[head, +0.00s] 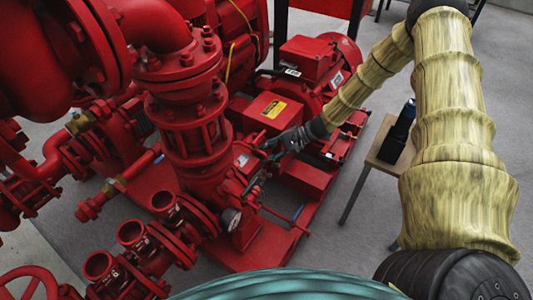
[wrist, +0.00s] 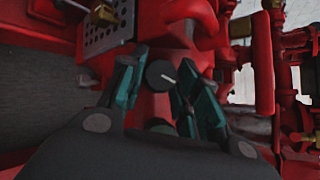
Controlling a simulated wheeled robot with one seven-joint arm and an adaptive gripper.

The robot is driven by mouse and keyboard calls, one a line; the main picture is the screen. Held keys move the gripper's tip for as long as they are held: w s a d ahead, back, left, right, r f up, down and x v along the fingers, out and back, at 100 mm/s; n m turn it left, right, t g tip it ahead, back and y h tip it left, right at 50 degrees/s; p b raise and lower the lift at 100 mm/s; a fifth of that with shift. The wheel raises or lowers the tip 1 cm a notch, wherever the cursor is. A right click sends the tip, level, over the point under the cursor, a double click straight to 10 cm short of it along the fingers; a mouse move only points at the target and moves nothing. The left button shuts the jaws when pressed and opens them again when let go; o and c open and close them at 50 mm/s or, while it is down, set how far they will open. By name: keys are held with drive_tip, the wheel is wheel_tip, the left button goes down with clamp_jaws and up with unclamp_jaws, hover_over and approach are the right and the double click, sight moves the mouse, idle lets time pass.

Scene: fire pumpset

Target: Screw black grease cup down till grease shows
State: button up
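The black grease cup (wrist: 160,74) is a small round cap with a pale line on its face, on the red pump body (wrist: 205,20) in the wrist view. My gripper (wrist: 163,84) is open, with one teal finger on the left of the cup and one on the right. The fingers look apart from the cup; slight contact on either side cannot be ruled out. No grease is visible around it. In the head view my gripper (head: 264,160) is at the red pump, and I cannot make out the cup there.
A perforated guard plate (wrist: 108,30) is just left of the fingers, and a red pipe (wrist: 263,62) stands to the right. In the head view a pressure gauge (head: 231,219) is below my gripper. A dark bottle-like object (head: 398,132) stands on a small table (head: 379,150) at right.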

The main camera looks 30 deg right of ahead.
idle(0.3)
drive_tip(key=v, duration=1.2)
drive_tip(key=shift+s, duration=0.1)
